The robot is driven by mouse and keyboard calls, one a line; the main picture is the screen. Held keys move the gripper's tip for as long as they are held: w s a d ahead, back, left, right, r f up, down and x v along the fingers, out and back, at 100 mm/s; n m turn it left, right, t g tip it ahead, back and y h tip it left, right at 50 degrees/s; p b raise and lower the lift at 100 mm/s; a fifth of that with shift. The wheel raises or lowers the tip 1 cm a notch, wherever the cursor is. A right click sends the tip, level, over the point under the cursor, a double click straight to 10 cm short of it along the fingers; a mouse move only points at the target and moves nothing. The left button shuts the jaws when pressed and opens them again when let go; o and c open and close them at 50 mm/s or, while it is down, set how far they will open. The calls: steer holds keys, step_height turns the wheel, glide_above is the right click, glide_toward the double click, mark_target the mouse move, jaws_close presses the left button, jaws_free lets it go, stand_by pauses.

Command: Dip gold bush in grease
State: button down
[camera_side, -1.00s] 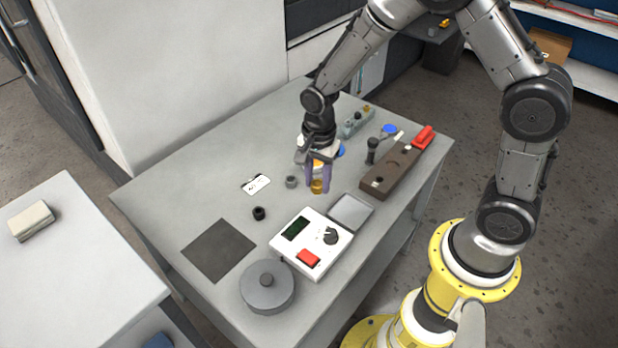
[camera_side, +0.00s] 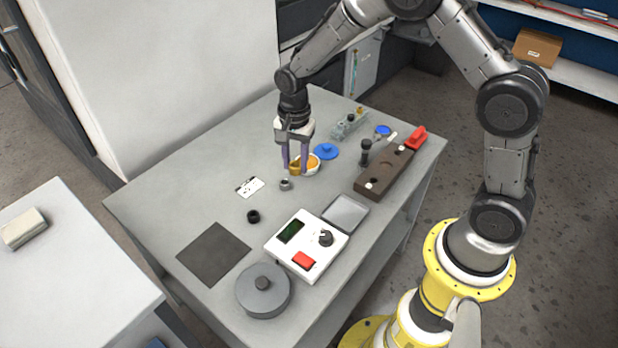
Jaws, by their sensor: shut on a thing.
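My gripper (camera_side: 296,169) points straight down with its purple fingers shut on the gold bush (camera_side: 295,169). The bush is a small gold-brown ring between the fingertips. The grease is orange (camera_side: 312,162) and lies in a small round white dish (camera_side: 317,170). The bush and fingers are at the dish's left side and overlap its left part in the picture. I cannot tell whether the bush touches the grease or is above it.
A grey bush (camera_side: 285,184) stands just in front of the gripper; a black bush (camera_side: 253,216) is farther forward. A blue lid (camera_side: 326,151) lies behind the dish. A brown fixture block (camera_side: 384,174) is to the right. A white scale (camera_side: 306,244) stands in front.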

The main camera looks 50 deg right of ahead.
steer(key=w+d+f, duration=0.2)
steer(key=w+d, duration=0.5)
steer(key=d, duration=0.2)
steer(key=shift+m, duration=0.9)
steer(key=shift+w+d+f, duration=0.1)
steer(key=shift+d+f, duration=0.75)
steer(key=shift+f, duration=0.6)
steer(key=shift+w+d+f, duration=0.1)
steer(key=shift+d+f, duration=0.75)
steer(key=shift+f, duration=0.6)
steer(key=shift+w+d+f, duration=0.1)
steer(key=shift+d+f, duration=0.75)
steer(key=shift+f, duration=0.6)
steer(key=shift+f, duration=0.55)
step_height(320, 180, up, 7)
